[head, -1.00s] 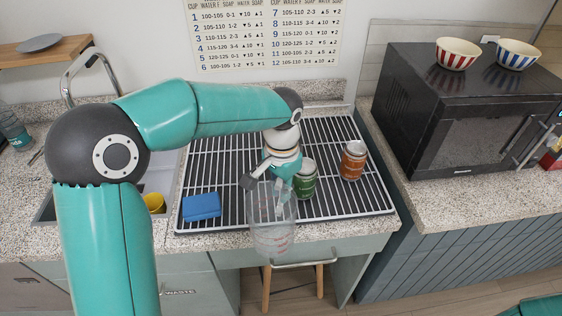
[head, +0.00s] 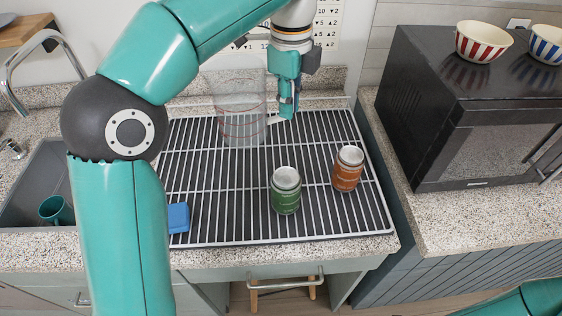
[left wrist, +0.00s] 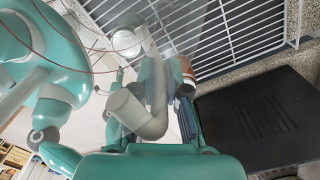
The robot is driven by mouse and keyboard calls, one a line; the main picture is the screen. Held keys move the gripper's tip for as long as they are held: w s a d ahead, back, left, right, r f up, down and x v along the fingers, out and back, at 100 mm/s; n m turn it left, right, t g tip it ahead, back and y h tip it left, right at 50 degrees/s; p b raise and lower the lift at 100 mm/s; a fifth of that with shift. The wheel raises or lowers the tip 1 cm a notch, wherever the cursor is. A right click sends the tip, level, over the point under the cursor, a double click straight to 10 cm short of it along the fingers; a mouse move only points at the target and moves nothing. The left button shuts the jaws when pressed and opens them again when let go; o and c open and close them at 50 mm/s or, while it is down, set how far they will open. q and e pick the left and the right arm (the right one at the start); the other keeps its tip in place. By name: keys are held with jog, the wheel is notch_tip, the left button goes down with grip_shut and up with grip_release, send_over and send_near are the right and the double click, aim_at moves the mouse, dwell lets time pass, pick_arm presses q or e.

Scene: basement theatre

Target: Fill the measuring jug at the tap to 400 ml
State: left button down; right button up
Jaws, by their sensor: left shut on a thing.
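The clear measuring jug (head: 238,112) with red markings is upright in the head view, toward the back of the drying rack. No water shows in it. My left gripper (head: 281,112) is at its right side, shut on it, apparently by the handle; the exact grip is hard to see. In the left wrist view the gripper (left wrist: 150,112) shows close up, with faint red jug lines at upper left. The curved metal tap (head: 42,40) stands at the far left, beyond my left arm's elbow. My right gripper is out of view.
A green can (head: 285,192) and an orange can (head: 347,169) stand on the drying rack (head: 230,217). A blue sponge (head: 178,217) is partly behind my arm. The sink (head: 28,196) holds a teal cup (head: 56,209). A black microwave (head: 455,110) stands right.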

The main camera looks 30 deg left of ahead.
pick_arm(q)
notch_tip(320, 180, down, 18)
jog(key=shift+r+b, duration=0.25)
jog(key=shift+b, duration=0.4)
jog(key=c, duration=1.5)
grip_release()
jog(key=shift+f, duration=0.1)
jog(key=shift+o, duration=0.2)
notch_tip(320, 180, up, 12)
jog(key=shift+p, duration=0.4)
